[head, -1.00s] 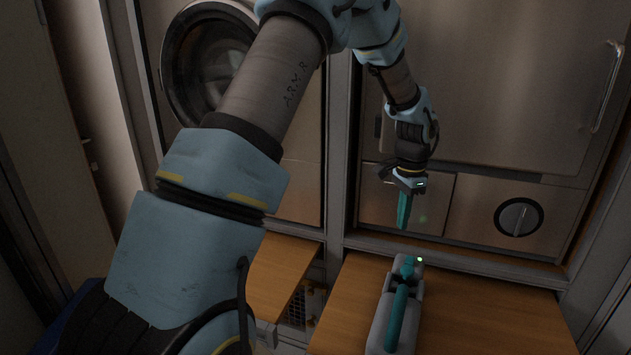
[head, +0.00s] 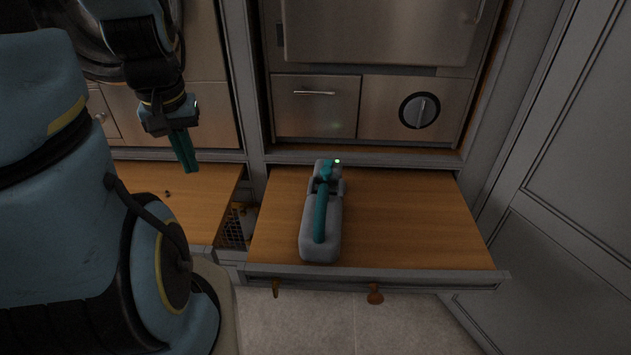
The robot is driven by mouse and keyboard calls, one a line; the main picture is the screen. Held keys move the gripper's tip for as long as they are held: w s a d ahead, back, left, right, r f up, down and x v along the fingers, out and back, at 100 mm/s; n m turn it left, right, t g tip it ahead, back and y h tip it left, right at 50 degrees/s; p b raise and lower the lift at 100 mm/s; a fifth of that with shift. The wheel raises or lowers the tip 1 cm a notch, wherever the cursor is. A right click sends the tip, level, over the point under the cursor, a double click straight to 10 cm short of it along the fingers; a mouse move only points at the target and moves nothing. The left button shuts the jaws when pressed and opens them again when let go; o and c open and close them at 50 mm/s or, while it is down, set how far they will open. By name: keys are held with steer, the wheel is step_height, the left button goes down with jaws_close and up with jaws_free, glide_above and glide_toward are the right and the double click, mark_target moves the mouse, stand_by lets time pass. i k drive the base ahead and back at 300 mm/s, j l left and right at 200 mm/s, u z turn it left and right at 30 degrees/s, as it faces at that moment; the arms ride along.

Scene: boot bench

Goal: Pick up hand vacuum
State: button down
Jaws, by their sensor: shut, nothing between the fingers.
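The hand vacuum (head: 307,238) is a grey body with a teal handle along its top and a small green light at its far end. It lies lengthwise on a wooden pull-out shelf (head: 400,222), toward its left side. My gripper (head: 190,166) has teal fingers that point down. It is shut and empty, up and to the left of the hand vacuum in the picture and apart from it. The hand vacuum is in full view.
Another wooden surface (head: 190,190) lies to the left, with a gap and mesh (head: 233,228) between the two. Steel appliance fronts (head: 315,105) stand behind. A grey panelled door (head: 560,170) is at the right. The shelf's right half is clear.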

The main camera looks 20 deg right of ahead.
mark_target(319, 238)
steer(key=z, duration=0.9)
